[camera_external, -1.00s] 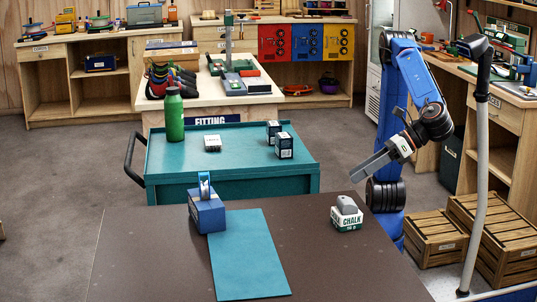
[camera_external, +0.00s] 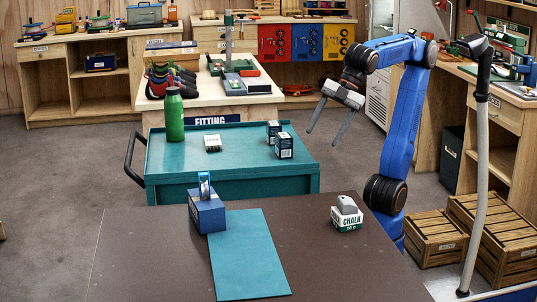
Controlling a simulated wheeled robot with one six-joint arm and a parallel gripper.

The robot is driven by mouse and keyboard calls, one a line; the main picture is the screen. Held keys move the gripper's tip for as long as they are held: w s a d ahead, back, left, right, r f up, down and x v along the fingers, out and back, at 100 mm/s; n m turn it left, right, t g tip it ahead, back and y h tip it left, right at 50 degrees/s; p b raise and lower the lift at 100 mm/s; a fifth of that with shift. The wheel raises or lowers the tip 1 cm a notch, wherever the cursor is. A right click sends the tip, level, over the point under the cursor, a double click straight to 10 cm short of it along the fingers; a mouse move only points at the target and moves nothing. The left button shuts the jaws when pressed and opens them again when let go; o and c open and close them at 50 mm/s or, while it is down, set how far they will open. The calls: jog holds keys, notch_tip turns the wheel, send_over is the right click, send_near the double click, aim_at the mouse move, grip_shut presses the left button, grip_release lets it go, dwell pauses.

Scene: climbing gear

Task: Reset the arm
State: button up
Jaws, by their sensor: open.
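My gripper (camera_external: 329,126) hangs in the air to the right of the teal cart, its two grey fingers spread apart and pointing down to the left. Nothing is between the fingers. My blue arm rises from beside the brown table's right edge, bends at the top and reaches left to the gripper.
The brown table (camera_external: 150,265) bears a teal mat (camera_external: 248,258), a blue box (camera_external: 208,214) with a blue item on top and a chalk box (camera_external: 345,219) with a grey item on it. The teal cart (camera_external: 230,180) holds a green bottle (camera_external: 174,115) and small boxes (camera_external: 284,146). Wooden crates (camera_external: 435,240) stand right.

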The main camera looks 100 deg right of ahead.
jog(key=s+d+f+m, duration=0.3)
jog(key=d+f+m, duration=0.1)
jog(key=d+f, duration=0.2)
jog(key=s+d+f+m+g+h, duration=0.1)
jog(key=s+d+f+m, duration=0.2)
jog(key=d+f, duration=0.4)
jog(key=s+d+f+m+h, duration=0.1)
jog(key=s+d+f+m, duration=0.3)
jog(key=d+f, duration=0.2)
jog(key=d, duration=0.2)
jog(key=shift+s+d+f+m, duration=0.15)
jog(key=shift+d+f+m, duration=0.15)
jog(key=shift+d, duration=0.1)
